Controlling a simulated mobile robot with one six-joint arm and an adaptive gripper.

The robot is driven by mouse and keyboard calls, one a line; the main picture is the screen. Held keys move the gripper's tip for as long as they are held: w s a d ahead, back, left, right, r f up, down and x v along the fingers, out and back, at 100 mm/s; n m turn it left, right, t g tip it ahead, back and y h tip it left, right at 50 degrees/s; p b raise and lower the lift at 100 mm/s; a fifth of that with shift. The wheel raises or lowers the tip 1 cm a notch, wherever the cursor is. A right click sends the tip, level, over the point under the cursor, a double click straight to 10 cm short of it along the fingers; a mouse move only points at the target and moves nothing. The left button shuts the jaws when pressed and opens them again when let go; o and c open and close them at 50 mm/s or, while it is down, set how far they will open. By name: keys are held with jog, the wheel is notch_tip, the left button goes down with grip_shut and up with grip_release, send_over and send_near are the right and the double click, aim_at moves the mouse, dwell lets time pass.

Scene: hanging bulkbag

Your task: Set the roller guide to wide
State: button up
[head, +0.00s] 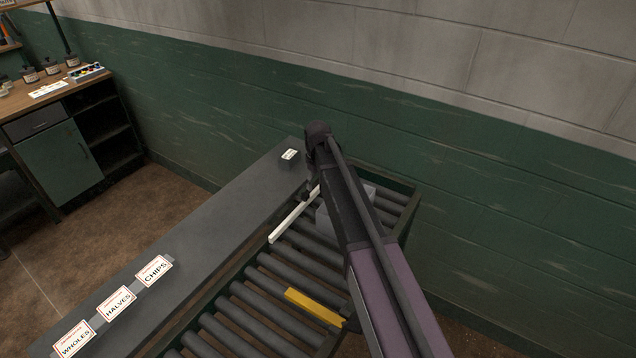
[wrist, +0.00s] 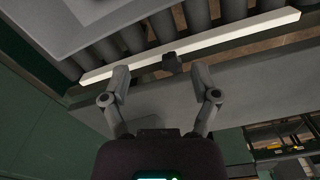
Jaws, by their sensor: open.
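The roller guide, a long white bar (head: 294,216), lies along the left side of the roller conveyor in the head view. It also crosses the top of the wrist view (wrist: 235,35). A small dark knob (wrist: 172,63) sits beside the bar's near edge in the wrist view. My gripper (wrist: 161,76) is open, with its fingers on either side of the knob and nothing visibly held. I cannot tell whether a finger touches it. In the head view, my arm hides much of the gripper (head: 309,188) at the guide's far end.
A yellow bar (head: 314,306) lies across the rollers (head: 274,292). A grey plate-like object (head: 326,222) is partly hidden under my arm. The grey bench (head: 190,235) carries labels WHOLES, HALVES and CHIPS (head: 154,270), plus a small white-topped box (head: 290,155). A green wall stands behind.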

jog(key=shift+r+p, duration=2.9)
jog(key=shift+r, duration=0.35)
jog(key=s+d+f+m+b, duration=0.3)
jog(key=s+d, duration=0.4)
jog(key=s, duration=0.3)
jog(key=s+d+f+m+b, duration=0.3)
jog(key=s+d, duration=0.3)
jog(key=s, duration=0.5)
jog(key=shift+s+d+f+b, duration=0.15)
jog(key=shift+d+f+b, duration=0.2)
jog(key=shift+d, duration=0.05)
jog(key=shift+s, duration=0.1)
jog(key=shift+m, duration=0.8)
jog(key=s, duration=0.1)
jog(key=s+d, duration=0.1)
jog(key=s, duration=0.1)
jog(key=s+d, duration=0.1)
jog(key=shift+s+d, duration=0.1)
jog(key=shift+s, duration=0.25)
